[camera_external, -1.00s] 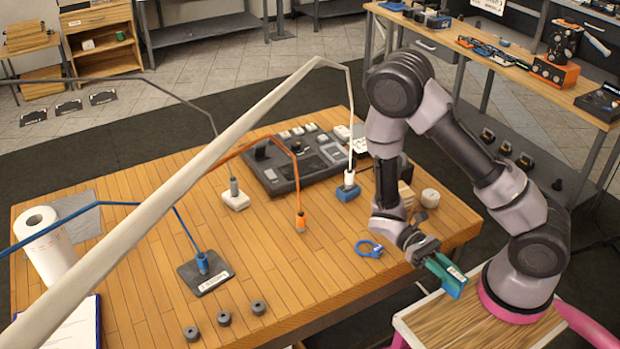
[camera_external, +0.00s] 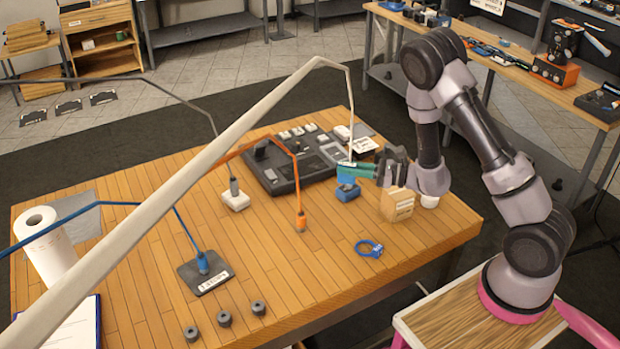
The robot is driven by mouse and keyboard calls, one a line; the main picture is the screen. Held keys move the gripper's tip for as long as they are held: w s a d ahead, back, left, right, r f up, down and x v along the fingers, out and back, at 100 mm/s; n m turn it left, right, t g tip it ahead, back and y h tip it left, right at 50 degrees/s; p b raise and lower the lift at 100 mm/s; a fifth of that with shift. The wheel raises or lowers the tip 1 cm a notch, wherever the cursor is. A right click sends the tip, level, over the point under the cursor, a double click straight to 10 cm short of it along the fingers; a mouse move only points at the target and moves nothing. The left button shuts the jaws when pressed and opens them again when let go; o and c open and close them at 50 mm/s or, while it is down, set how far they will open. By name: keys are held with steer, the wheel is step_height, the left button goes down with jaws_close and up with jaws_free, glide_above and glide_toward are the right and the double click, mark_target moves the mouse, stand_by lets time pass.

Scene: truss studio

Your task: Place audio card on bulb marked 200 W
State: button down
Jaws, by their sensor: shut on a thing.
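My gripper (camera_external: 379,171) is shut on a thin green card (camera_external: 357,170) with a pale label, which I take to be the audio card. The card points left and is held above the table, overlapping the end of the white cable arm and just above a blue block (camera_external: 347,192) in this view. I cannot tell whether it touches them. No 200 W marking can be read, so I cannot tell which thing is the marked bulb. A dark plate (camera_external: 205,274) with an illegible label lies at the front left, under a blue cable arm's tip.
A wooden block (camera_external: 397,205) stands just below my gripper. A dark console (camera_external: 290,172) lies behind the card. White, orange and blue cable arms cross above the table (camera_external: 300,270). A blue ring (camera_external: 369,248) and several grey rings lie toward the front. A paper roll (camera_external: 47,240) stands left.

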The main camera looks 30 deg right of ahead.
steer(key=w+d+r+m+t+h, duration=0.2)
steer(key=w+d+m+t+h, duration=0.15)
steer(key=d, duration=0.45)
steer(key=w+d+r+m+t+h, duration=0.2)
steer(key=w+d+m+h, duration=0.1)
steer(key=d+h, duration=0.3)
steer(key=n+g+y, duration=0.5)
steer(key=n+y, duration=0.1)
steer(key=y, duration=0.3)
glide_above(430, 198)
steer(key=w+d, duration=0.1)
steer(key=d, duration=0.1)
step_height(430, 198, down, 2)
step_height(430, 198, down, 10)
steer(key=shift+w+d+f, duration=0.1)
steer(key=shift+d, duration=0.05)
steer(key=c, duration=0.8)
jaws_free()
steer(key=shift+f, duration=0.1)
